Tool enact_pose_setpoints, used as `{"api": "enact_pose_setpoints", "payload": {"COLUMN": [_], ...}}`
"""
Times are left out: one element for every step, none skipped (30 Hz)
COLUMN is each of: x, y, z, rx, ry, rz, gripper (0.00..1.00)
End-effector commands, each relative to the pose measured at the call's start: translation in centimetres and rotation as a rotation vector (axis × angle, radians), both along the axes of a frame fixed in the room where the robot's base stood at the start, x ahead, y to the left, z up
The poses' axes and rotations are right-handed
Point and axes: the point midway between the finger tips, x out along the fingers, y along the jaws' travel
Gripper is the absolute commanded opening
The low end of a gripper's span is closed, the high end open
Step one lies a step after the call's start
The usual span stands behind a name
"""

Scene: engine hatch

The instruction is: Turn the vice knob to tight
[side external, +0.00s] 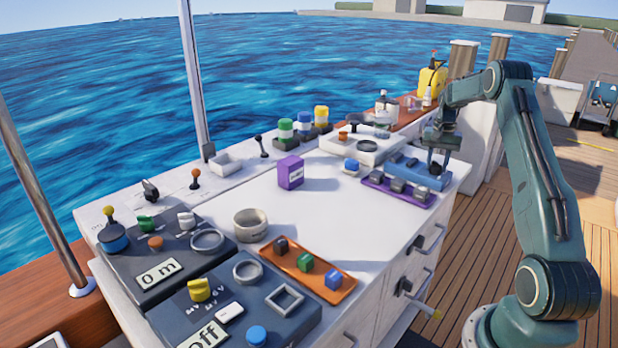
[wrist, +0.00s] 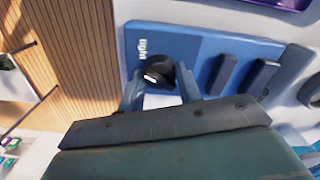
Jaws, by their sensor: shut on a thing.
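The blue vice (wrist: 205,45) lies flat on the bench, with two dark raised jaws on its right part in the wrist view. Its black round knob (wrist: 158,70) has a white mark on the lower left side. The printed word "tight" stands just above and left of the knob. My gripper (wrist: 160,88) is shut on the knob, one finger on each side. In the side external view the vice (side external: 408,167) is at the bench's right end. My gripper (side external: 437,166) points down onto its right end there and hides the knob.
The bench edge is close on the right. The bench middle around the purple box (side external: 290,172) is mostly clear.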

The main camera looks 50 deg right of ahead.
Motion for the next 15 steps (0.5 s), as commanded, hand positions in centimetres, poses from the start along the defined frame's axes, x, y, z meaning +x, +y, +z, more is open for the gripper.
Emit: {"api": "enact_pose_setpoints", "payload": {"x": [0.06,0.06,0.06,0.06,0.06,0.06,0.06,0.07,0.06,0.06,0.06,0.06,0.06,0.06,0.06], "y": [-0.05,-0.05,-0.06,-0.06,-0.06,-0.06,-0.06,-0.07,-0.08,-0.08,-0.08,-0.08,-0.08,-0.09,-0.09], "z": [0.16,0.16,0.16,0.16,0.17,0.17,0.17,0.17,0.17,0.17,0.18,0.18,0.18,0.18,0.18], "rx": [-0.003,-0.003,-0.004,-0.004,-0.004,-0.003,-0.003,-0.003,-0.003,-0.003,-0.003,-0.003,-0.003,-0.003,-0.004], "ry": [-0.002,-0.002,-0.002,-0.002,-0.002,-0.003,-0.003,-0.003,-0.003,-0.003,-0.003,-0.003,-0.003,-0.003,-0.003], "rz": [-0.039,-0.062,-0.091,-0.111,-0.131,-0.155,-0.17,-0.186,-0.203,-0.215,-0.225,-0.237,-0.245,-0.251,-0.257], "gripper": [0.12,0.12,0.12,0.12,0.12,0.12,0.12,0.12,0.12,0.12,0.12,0.12,0.12,0.12,0.12]}}
